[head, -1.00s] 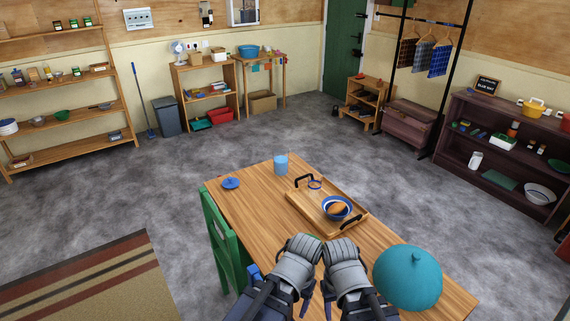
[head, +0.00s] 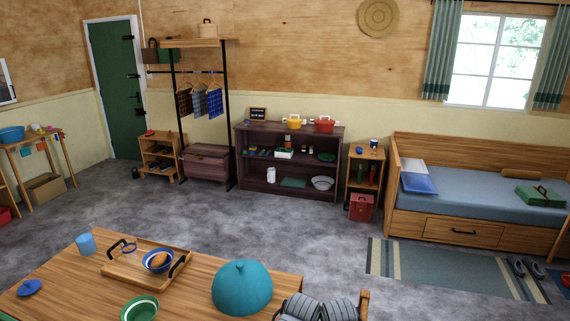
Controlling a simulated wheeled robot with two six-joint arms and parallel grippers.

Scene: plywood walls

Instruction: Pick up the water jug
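No thing is plainly recognisable as a water jug. A white jug-like container (head: 271,174) stands upright on the lower shelf of the dark shelf unit across the room. A light blue cylindrical cup or jug (head: 86,243) stands at the far left of the wooden table; whether it has a handle is too small to tell. Both are far from my arms. Only grey parts of my two arms show at the bottom edge, side by side right of the teal dome. My gripper fingers are out of the picture.
The near table (head: 62,279) holds a wooden tray (head: 124,270) with a bowl, a teal dome (head: 242,287), a green bowl (head: 139,308) and a blue lid (head: 30,287). Open grey floor lies between it and the dark shelf unit (head: 256,152). A bed (head: 480,203) stands right.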

